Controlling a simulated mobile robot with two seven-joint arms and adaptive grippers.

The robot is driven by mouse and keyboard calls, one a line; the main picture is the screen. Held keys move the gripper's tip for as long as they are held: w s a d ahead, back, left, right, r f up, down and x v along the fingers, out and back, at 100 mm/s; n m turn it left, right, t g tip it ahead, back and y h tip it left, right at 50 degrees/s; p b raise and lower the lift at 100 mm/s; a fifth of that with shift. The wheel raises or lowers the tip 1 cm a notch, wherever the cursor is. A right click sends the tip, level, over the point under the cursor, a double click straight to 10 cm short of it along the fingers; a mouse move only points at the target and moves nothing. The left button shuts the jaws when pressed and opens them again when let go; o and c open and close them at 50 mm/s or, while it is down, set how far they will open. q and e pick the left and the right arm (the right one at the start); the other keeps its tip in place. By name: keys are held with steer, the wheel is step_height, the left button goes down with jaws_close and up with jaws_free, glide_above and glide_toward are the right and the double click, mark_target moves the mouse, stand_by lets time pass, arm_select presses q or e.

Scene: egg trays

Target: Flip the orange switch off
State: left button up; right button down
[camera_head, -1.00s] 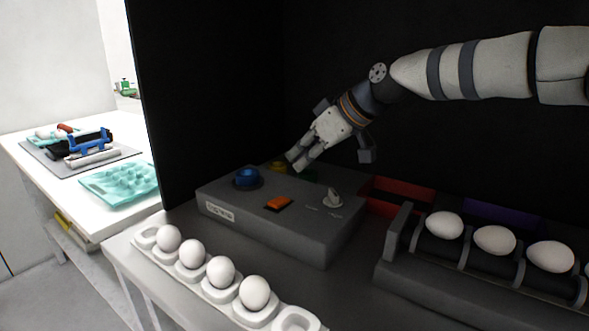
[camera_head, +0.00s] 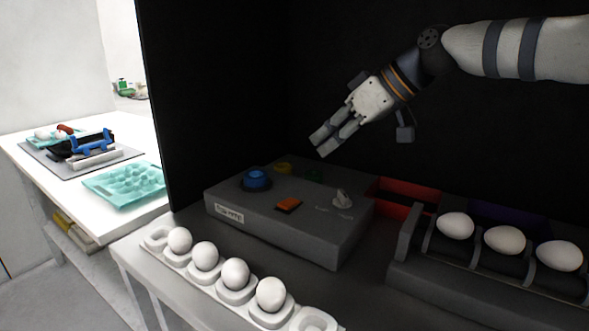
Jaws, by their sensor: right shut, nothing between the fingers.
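The orange switch (camera_head: 288,204) sits on the top face of a dark grey control box (camera_head: 290,232), near its front edge. A blue round button (camera_head: 256,179) is to its left and a light grey rotary knob (camera_head: 342,199) to its right. A yellow button (camera_head: 283,168) and a dark green one (camera_head: 313,174) are behind. My right gripper (camera_head: 322,145) is shut and empty, in the air above the back of the box, pointing down-left. It is apart from the switch. The switch's tilt is too small to tell. My left gripper is not in view.
A white egg tray (camera_head: 206,284) with several eggs lies in front of the box. A roller rack (camera_head: 410,238) holding white eggs stands at right, with a red bin (camera_head: 392,205) behind. A white side table (camera_head: 110,199) holds a teal tray (camera_head: 128,196).

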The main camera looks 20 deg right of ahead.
steer(key=b, duration=0.1)
glide_above(291, 203)
steer(key=f, duration=0.7)
steer(key=shift+d+f, duration=0.15)
steer(key=shift+d, duration=0.1)
steer(key=shift+a+f, duration=0.2)
steer(key=shift+f, duration=0.8)
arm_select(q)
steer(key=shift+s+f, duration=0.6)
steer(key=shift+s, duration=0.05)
arm_select(e)
steer(key=shift+s+f, duration=0.1)
steer(key=shift+f, duration=0.65)
